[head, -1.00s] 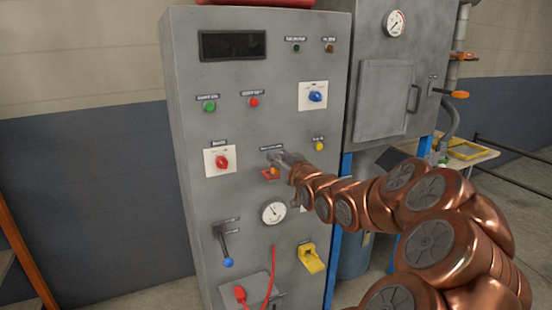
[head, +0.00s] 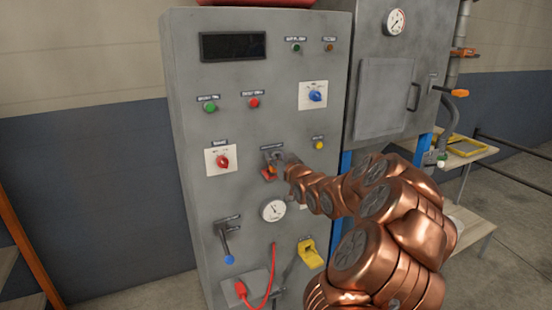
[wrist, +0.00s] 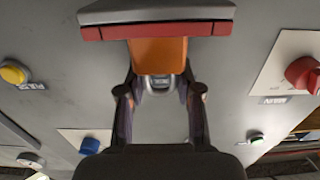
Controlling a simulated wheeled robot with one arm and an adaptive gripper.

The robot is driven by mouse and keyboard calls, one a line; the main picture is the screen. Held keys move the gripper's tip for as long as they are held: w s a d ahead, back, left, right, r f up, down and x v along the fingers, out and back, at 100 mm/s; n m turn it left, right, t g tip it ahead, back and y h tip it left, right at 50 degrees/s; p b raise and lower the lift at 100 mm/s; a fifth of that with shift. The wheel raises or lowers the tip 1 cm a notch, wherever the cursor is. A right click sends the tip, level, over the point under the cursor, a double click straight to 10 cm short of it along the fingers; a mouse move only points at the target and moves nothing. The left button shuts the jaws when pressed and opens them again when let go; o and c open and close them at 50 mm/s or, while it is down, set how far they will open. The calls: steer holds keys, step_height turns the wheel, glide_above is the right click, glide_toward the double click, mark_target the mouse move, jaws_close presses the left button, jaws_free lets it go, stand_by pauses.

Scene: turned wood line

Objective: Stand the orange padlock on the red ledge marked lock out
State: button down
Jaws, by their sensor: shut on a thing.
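My gripper (wrist: 160,95) is shut on the orange padlock (wrist: 158,55), with its fingers around the grey shackle end. In the wrist view the padlock's orange body lies against the edge of the red ledge (wrist: 155,31), partly overlapped by it. I cannot tell whether the padlock rests on the ledge. In the head view my gripper (head: 279,158) is at the middle of the grey panel. The small padlock and ledge there are largely hidden and hard to tell apart. The ledge's marking is not readable.
Close around are a yellow button (head: 319,145), a red rotary switch (head: 222,162), a blue rotary switch (head: 316,96) and a round gauge (head: 273,211) below. A lever with a blue knob (head: 229,260) projects lower left. A red cable (head: 272,275) hangs below.

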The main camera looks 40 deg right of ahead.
steer(key=shift+f, duration=0.25)
steer(key=shift+f, duration=0.2)
steer(key=c, duration=0.8)
jaws_free()
steer(key=shift+o, duration=0.2)
steer(key=shift+r, duration=0.15)
steer(key=b+v, duration=0.2)
steer(key=v, duration=1)
